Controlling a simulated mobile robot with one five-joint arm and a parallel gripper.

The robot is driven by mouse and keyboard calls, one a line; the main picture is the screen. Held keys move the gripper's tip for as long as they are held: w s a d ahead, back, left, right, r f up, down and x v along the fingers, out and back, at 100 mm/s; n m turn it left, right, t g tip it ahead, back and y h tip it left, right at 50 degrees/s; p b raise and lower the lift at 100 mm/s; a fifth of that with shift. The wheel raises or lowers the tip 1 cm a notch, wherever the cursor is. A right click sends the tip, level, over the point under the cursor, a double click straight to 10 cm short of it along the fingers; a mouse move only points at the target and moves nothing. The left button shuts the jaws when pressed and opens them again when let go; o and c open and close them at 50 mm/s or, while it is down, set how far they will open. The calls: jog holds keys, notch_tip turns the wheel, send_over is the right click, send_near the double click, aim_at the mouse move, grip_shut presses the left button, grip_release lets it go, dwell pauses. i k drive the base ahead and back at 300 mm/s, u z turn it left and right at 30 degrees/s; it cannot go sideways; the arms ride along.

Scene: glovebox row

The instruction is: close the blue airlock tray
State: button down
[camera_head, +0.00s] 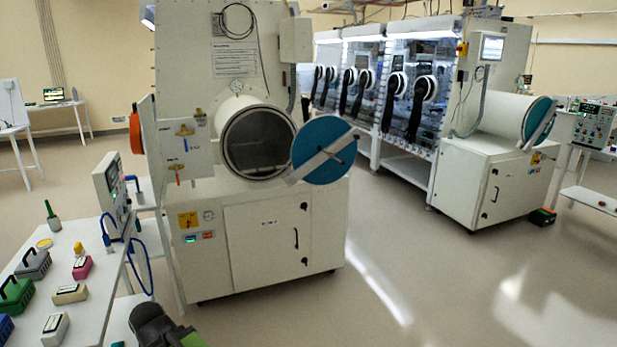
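The near airlock (258,142) is a round chamber on the front of a white glovebox cabinet. Its mouth is open and its grey inside shows, with a flat floor low down. Its round blue door (318,140), crossed by a pale bar with a dark handle, is swung out to the right of the mouth. I cannot make out a blue tray in the chamber. A dark grey piece with green at the bottom edge may be part of my arm. No gripper fingertips show.
A second airlock's blue door (537,121) is shut at right. The floor (430,285) at front right is clear.

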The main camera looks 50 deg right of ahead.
aim_at(260, 156)
jog(key=z, duration=0.9)
jog(key=i, duration=1.9)
jog(key=u, duration=0.75)
